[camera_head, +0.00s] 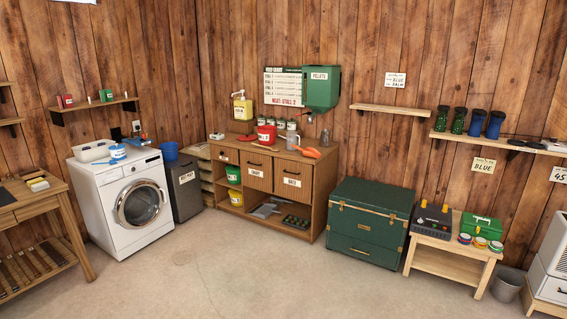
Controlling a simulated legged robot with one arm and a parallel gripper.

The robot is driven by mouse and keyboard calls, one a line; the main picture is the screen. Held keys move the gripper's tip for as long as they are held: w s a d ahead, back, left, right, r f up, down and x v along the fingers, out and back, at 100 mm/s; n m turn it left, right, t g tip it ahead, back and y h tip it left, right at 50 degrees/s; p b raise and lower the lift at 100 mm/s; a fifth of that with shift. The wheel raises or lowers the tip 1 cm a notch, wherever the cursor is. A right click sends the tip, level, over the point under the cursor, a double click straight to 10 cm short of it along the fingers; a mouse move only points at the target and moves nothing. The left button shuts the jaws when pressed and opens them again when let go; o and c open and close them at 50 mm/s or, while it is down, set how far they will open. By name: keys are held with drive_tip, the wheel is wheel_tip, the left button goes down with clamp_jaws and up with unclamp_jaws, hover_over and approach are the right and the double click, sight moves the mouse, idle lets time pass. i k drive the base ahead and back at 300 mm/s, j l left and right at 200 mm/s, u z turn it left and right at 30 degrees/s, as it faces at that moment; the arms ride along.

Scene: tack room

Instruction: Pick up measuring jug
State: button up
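A grey jug-like vessel (293,140) stands upright on top of the wooden cabinet (318,166) at the back wall. It looks like the measuring jug, but it is too small to make out a scale or its handle clearly. An orange scoop-like thing (309,152) lies just to its right and in front. A red tub (266,135) with a white label stands to its left. My gripper is not in view.
A white washing machine (112,205) and a dark bin (184,190) stand left of the cabinet. A green trunk (367,222) and a low wooden table (448,258) stand right. A green pellet dispenser (321,88) hangs above the cabinet. The middle floor is clear.

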sight(292, 137)
drive_tip(key=i, duration=0.95)
drive_tip(key=i+l, duration=0.1)
drive_tip(key=i, duration=0.9)
drive_tip(key=i+u, duration=0.1)
drive_tip(key=i, duration=0.85)
drive_tip(key=i+l, duration=0.15)
drive_tip(key=i, duration=0.8)
drive_tip(key=i+l+u, duration=0.15)
drive_tip(key=i+u, duration=0.2)
drive_tip(key=i, duration=0.2)
drive_tip(key=i+l+u, duration=0.35)
drive_tip(key=i, duration=0.15)
drive_tip(key=i+l+u, duration=0.35)
drive_tip(key=i+l, duration=0.05)
drive_tip(key=i, duration=0.1)
